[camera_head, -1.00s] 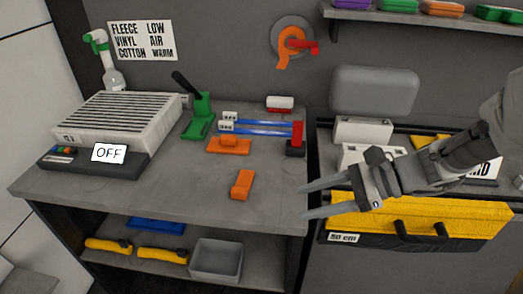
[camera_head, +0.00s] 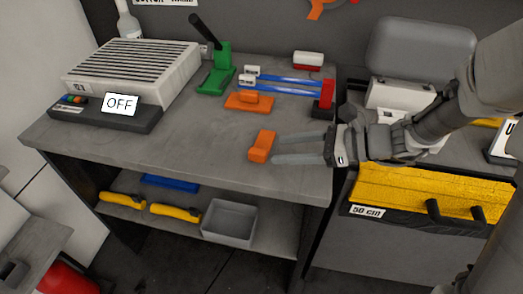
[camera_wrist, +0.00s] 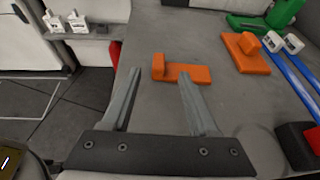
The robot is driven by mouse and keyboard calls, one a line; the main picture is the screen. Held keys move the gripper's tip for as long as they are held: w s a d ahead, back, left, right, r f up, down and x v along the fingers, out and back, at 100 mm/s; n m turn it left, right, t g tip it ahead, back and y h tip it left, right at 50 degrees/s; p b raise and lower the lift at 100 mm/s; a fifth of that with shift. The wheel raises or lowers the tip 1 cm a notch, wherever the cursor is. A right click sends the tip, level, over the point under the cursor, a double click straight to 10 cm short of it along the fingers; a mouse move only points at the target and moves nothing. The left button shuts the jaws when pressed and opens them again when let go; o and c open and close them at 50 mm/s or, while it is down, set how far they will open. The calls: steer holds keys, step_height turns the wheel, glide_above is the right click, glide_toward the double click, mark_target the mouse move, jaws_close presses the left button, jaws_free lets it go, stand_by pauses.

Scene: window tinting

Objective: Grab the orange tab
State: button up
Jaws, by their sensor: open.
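A small orange tab (camera_head: 261,146) lies on the grey bench top near its front edge. It has a raised end and a flat part, and it also shows in the wrist view (camera_wrist: 184,73). My gripper (camera_head: 274,148) is open, its two long grey fingers pointing left at the tab from the right. In the wrist view, my gripper (camera_wrist: 158,72) has the tab just beyond and roughly between its fingertips. The fingers hold nothing. I cannot tell whether a fingertip touches the tab.
A second orange piece with a block (camera_head: 249,101) sits farther back, beside blue strips (camera_head: 286,86) and a red-and-black holder (camera_head: 325,96). A green clamp (camera_head: 219,73) and a vented box (camera_head: 135,68) stand left. A yellow panel (camera_head: 425,194) is at right. Bench left of the tab is clear.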

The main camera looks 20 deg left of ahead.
mark_target(258, 151)
steer(key=b+x, duration=0.2)
steer(key=x, duration=0.5)
steer(key=shift+s+a, duration=0.15)
steer(key=shift+a, duration=0.1)
steer(key=shift+c, duration=0.2)
jaws_close()
